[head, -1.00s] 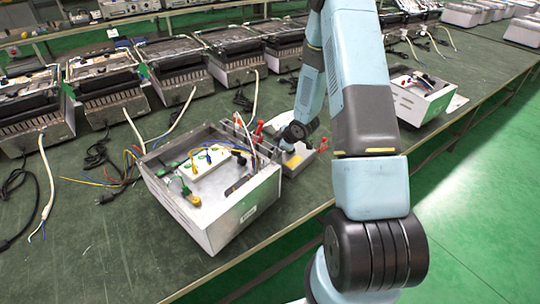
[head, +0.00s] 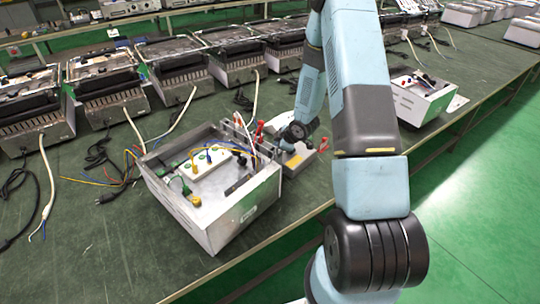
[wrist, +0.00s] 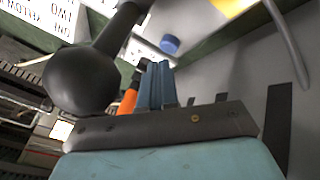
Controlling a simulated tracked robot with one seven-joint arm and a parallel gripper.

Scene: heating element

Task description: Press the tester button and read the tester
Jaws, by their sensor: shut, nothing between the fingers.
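In the head view the tester appears to be the low grey box (head: 313,168) with red clips, just right of the open metal housing (head: 205,228). My arm's wrist hangs over its far side, and my gripper cannot be made out there. In the wrist view my gripper (wrist: 156,66) shows as two blue fingers close together, with nothing between them. A round blue button (wrist: 170,44) stands on a pale surface just beyond the fingertips, with a visible gap in the picture. No readout can be read.
A dark rounded part (wrist: 80,82) and an orange part (wrist: 128,101) lie close to my fingers. The open housing holds a white terminal block (head: 208,168) and wires. Several heaters line the back. Another open housing (head: 420,97) stands right.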

